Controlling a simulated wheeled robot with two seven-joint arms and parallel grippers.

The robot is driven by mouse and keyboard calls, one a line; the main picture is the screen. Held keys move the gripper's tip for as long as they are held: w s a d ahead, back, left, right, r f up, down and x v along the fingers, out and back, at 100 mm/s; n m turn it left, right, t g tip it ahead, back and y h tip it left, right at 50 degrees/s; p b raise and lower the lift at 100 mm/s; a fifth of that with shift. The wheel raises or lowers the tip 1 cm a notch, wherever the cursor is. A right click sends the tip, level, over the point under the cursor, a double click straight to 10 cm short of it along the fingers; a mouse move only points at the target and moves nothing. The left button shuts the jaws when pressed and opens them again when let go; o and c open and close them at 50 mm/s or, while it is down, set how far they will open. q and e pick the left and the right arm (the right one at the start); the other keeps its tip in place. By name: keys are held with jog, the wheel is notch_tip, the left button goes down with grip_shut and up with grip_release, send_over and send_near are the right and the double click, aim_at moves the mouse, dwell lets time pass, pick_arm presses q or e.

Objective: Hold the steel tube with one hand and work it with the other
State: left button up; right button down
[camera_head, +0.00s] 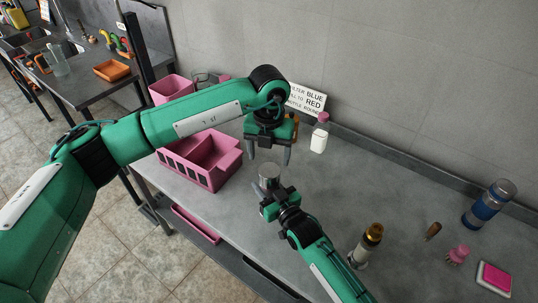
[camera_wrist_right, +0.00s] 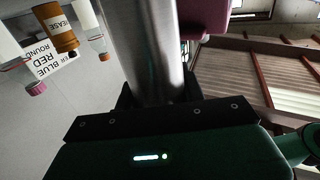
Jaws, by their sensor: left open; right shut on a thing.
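The steel tube (camera_head: 268,171) stands roughly upright over the counter, its grey top end showing in the head view. My right gripper (camera_head: 272,195) is shut on it. In the right wrist view the shiny tube (camera_wrist_right: 146,50) rises from between the dark jaws, its lower part hidden by the gripper. My left gripper (camera_head: 268,160) is open and empty, pointing down just above the tube's top, with its two grey fingers spread to either side. I cannot tell whether any finger touches the tube.
A pink divided crate (camera_head: 222,172) stands left of the tube, with a pink bin (camera_head: 172,88) behind. A white bottle (camera_head: 319,140) and a sign (camera_head: 308,99) are by the wall.

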aim_at(269, 170)
pick_arm(q)
jog(key=shift+f, duration=0.1)
jog(key=shift+f, duration=3.95)
jog(key=c, duration=1)
jog(key=shift+m, duration=1.7)
jog(key=o, duration=1.1)
